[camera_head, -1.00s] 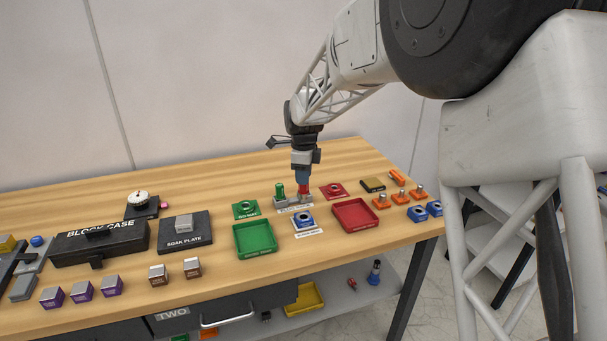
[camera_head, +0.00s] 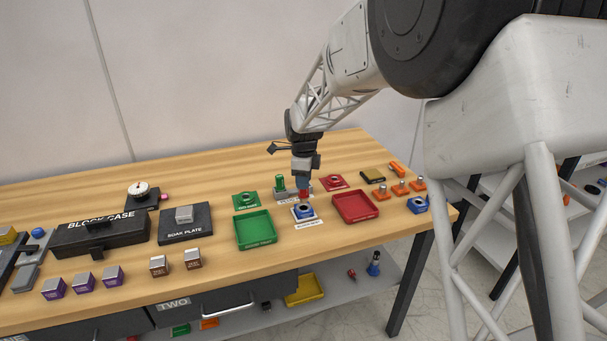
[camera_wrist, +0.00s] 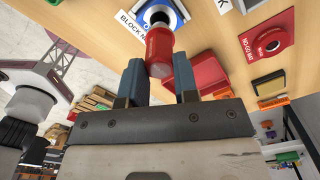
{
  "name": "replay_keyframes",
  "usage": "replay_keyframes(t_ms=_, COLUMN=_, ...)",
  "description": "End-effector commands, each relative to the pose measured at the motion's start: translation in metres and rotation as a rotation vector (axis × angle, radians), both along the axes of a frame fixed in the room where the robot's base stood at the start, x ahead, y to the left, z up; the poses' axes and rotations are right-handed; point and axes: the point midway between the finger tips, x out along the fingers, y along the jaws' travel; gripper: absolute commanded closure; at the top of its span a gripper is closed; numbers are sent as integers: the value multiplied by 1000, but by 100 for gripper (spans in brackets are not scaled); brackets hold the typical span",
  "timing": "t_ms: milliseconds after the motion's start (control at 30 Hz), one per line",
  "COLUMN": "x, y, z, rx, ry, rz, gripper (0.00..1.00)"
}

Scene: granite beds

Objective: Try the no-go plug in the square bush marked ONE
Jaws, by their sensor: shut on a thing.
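My gripper (camera_head: 303,184) is shut on the red plug, its blue fingers on either side of it in the wrist view (camera_wrist: 158,75). The red plug (camera_wrist: 159,45) points down at a blue bush (camera_head: 304,212) with a dark round hole, which sits on a white labelled plate in front of the plug stand. The plug's end lies close to that bush (camera_wrist: 152,14) in the wrist view; I cannot tell whether it touches. The green plug (camera_head: 280,183) stands in the grey stand (camera_head: 293,195). Another blue bush (camera_head: 418,206) is at the right table edge. I cannot read ONE on either bush.
A green tray (camera_head: 255,243) and a red tray (camera_head: 355,220) flank the blue bush. Green (camera_head: 245,199) and red (camera_head: 333,182) ringed plates lie behind.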

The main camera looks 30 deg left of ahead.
Motion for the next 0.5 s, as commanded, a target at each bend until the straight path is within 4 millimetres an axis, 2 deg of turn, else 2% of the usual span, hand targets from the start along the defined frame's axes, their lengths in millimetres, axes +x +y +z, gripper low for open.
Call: replay_keyframes(t_ms=500, x=0, y=0, z=-7, rx=0, ry=-1, rz=0, gripper=100)
